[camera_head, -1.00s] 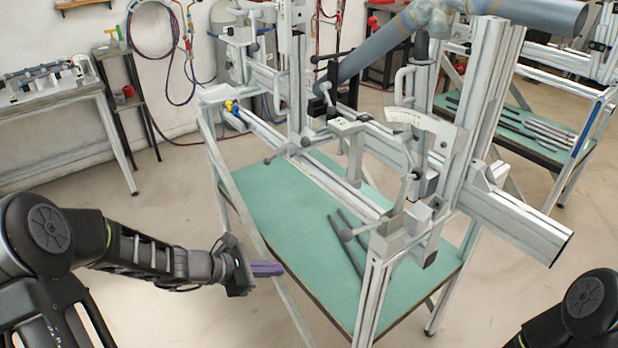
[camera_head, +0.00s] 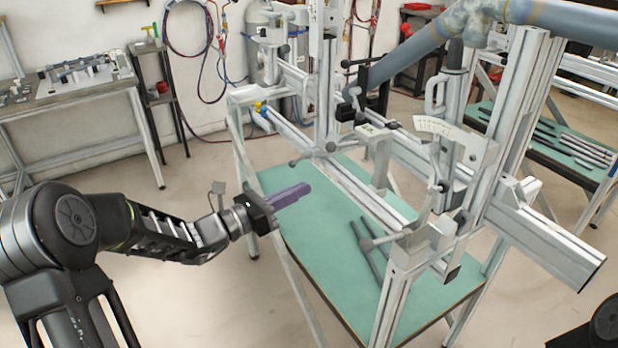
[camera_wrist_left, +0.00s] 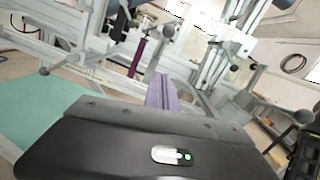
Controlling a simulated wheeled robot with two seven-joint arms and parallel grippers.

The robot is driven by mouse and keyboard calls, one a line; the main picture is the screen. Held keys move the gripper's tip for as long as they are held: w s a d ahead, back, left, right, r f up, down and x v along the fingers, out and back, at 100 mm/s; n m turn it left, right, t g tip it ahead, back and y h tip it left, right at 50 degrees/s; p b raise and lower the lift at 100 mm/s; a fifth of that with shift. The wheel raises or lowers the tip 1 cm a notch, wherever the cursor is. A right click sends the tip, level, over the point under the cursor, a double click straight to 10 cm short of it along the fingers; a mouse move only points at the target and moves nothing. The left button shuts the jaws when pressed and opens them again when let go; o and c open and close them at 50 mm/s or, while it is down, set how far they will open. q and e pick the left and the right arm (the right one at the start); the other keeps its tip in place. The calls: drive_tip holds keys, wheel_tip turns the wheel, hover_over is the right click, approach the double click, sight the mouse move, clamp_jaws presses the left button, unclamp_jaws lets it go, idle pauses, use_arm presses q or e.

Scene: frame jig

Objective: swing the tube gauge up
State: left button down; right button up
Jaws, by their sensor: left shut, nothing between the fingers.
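The frame jig (camera_head: 340,185) stands over a green-topped table. A pale fan-shaped scale plate (camera_head: 447,130) sits on its right part, with a lever and clamp parts below it. I take this to be the tube gauge, but cannot be sure. My left gripper (camera_head: 306,187) has purple fingers, shut and empty, in the air left of the jig's front rail and apart from the scale plate. The fingers also show in the left wrist view (camera_wrist_left: 160,92), pointing toward the jig's blurred posts. My right gripper is out of view.
A large grey-blue tube (camera_head: 420,48) runs across the top of the jig. Dark rods (camera_head: 370,250) lie on the green tabletop (camera_head: 335,265). A side bench (camera_head: 70,95) stands at the left wall. The floor between my left arm and the jig is clear.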

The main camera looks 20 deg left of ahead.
use_arm(q)
drive_tip(key=w+d+r+p, duration=0.2)
drive_tip(key=w+d+r, duration=0.2)
drive_tip(key=w, duration=0.4)
drive_tip(key=shift+w+d+r+p, duration=0.15)
drive_tip(key=shift+d+r+p, duration=0.2)
drive_tip(key=shift+d, duration=0.3)
drive_tip(key=shift+r, duration=0.1)
